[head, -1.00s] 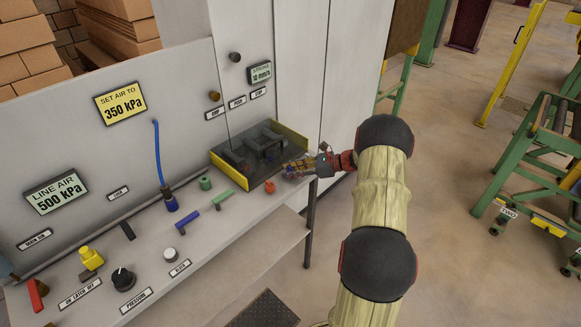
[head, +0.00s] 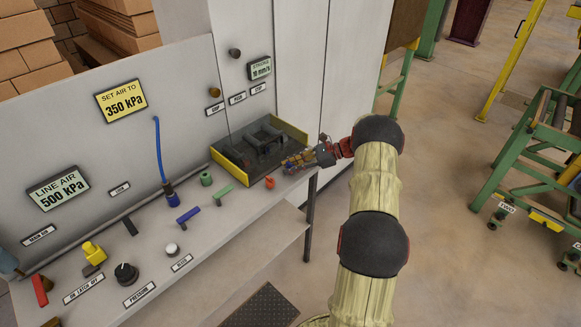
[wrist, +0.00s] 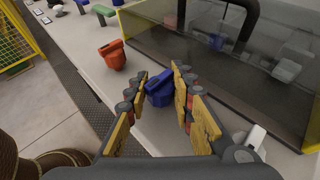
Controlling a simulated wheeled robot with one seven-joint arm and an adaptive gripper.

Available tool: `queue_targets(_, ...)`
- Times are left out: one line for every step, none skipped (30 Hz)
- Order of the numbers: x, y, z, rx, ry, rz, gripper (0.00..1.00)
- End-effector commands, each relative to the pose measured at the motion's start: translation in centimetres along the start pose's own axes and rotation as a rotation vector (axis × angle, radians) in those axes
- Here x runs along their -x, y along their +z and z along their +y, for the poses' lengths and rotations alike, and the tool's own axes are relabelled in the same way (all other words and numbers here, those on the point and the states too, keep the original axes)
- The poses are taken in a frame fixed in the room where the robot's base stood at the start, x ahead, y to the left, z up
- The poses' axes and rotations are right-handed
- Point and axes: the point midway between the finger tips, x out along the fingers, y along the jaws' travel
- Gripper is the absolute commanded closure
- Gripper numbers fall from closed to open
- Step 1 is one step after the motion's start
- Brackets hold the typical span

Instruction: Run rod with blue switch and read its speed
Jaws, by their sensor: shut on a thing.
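The blue switch (wrist: 159,88) stands on the bench top, between the fingers of my gripper (wrist: 158,82) in the wrist view. My gripper is shut on it. In the head view my gripper (head: 296,161) is at the bench's right end, and the fingers mostly hide the switch. The rod mechanism (head: 262,142) is dark and sits in a yellow-edged tray with clear guarding, just left of my gripper. A small speed display (head: 260,68) on the panel above reads STROKE, apparently 10 mm/s.
An orange-red switch (wrist: 113,54) stands close left of my gripper. The line air display (head: 58,195) reads 500 kPa; the yellow sign (head: 121,101) says 350 kPa.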

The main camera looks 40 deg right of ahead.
Motion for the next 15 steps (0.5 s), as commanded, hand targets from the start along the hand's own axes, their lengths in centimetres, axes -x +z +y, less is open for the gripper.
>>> queue_targets(0.02,0.10,-0.04,0.001,-0.001,-0.001,0.74)
queue_targets(0.02,0.10,-0.04,0.001,-0.001,-0.001,0.73)
queue_targets(0.01,0.10,-0.04,0.001,-0.001,-0.001,0.71)
queue_targets(0.01,0.10,-0.04,0.001,-0.001,-0.001,0.69)
queue_targets(0.01,0.09,-0.04,0.001,-0.001,-0.001,0.67)
queue_targets(0.01,0.08,-0.03,0.001,-0.001,-0.001,0.65)
queue_targets(0.01,0.07,-0.03,0.001,-0.001,-0.001,0.63)
queue_targets(0.01,0.07,-0.03,0.001,-0.001,0.000,0.61)
queue_targets(0.01,0.06,-0.03,0.001,-0.001,0.000,0.59)
queue_targets(0.00,0.06,-0.03,0.000,-0.001,0.000,0.57)
queue_targets(0.01,0.05,-0.03,0.000,-0.001,0.000,0.57)
queue_targets(0.00,0.05,-0.02,0.000,-0.001,0.000,0.57)
queue_targets(0.00,0.05,-0.02,0.000,-0.001,0.000,0.57)
queue_targets(0.01,0.05,-0.02,0.000,-0.001,0.000,0.57)
queue_targets(0.01,0.04,-0.02,0.000,-0.001,0.000,0.57)
